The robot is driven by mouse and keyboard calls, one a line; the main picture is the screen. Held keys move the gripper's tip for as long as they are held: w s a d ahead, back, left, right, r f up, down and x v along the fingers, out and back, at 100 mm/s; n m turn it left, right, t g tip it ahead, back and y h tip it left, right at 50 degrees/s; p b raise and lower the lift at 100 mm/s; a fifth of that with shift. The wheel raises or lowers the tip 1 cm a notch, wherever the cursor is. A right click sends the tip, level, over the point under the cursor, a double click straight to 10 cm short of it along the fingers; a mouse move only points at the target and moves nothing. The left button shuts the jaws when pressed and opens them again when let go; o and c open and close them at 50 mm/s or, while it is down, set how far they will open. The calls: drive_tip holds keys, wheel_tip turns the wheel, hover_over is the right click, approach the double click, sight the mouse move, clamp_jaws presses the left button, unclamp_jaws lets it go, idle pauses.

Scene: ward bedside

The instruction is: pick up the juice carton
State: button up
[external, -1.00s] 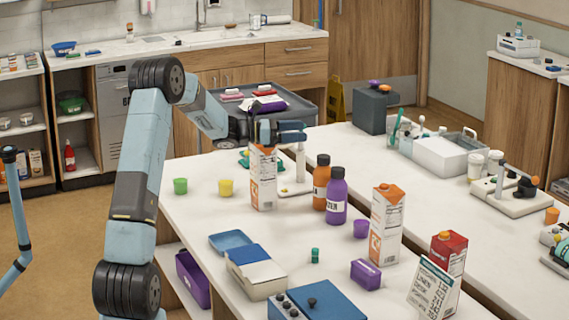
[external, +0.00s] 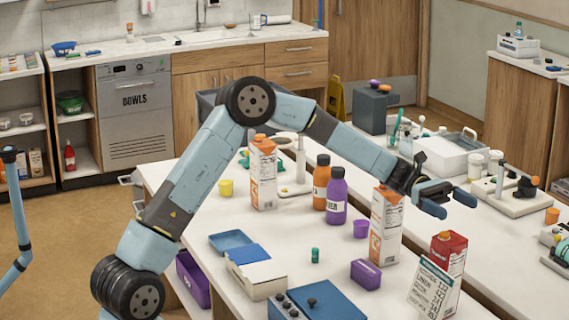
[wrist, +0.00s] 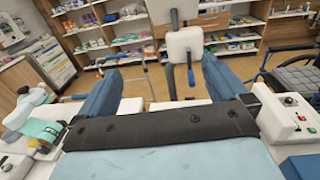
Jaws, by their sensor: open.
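Three cartons stand on the white table: a white and orange carton (external: 386,235) at front right, a similar one (external: 263,170) farther back, and a red-topped one (external: 449,254) behind a printed card. I cannot tell from the labels which is the juice carton. My gripper (external: 450,203) is open and empty in the external view, above the table. In that picture it is right of the nearer orange carton and above the red one. In the wrist view its blue fingers (wrist: 160,85) are spread, and no carton is recognisable between them.
Orange and purple bottles (external: 337,196) stand between the orange cartons. A purple cup (external: 361,229), a purple box (external: 365,273), a small green item (external: 315,255) and the printed card (external: 432,288) are near the cartons. Bare tabletop (external: 290,230) lies left of the nearer orange carton.

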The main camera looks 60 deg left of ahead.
approach(456, 274)
drive_tip(key=d+r, duration=0.2)
drive_tip(key=d, duration=0.1)
drive_tip(key=d+r, duration=0.1)
drive_tip(key=d, duration=0.1)
drive_tip(key=shift+w+d+r, duration=0.1)
drive_tip(key=shift+w+r, duration=0.05)
drive_tip(key=shift+r, duration=0.1)
wheel_tip(456, 274, down, 4)
drive_tip(key=shift+r, duration=0.1)
drive_tip(key=shift+w+d, duration=0.15)
drive_tip(key=shift+d, duration=1.35)
drive_tip(key=shift+c, duration=0.2)
drive_tip(key=c, duration=1.8)
drive_tip(key=shift+r, duration=0.1)
clamp_jaws()
drive_tip(key=shift+r, duration=0.1)
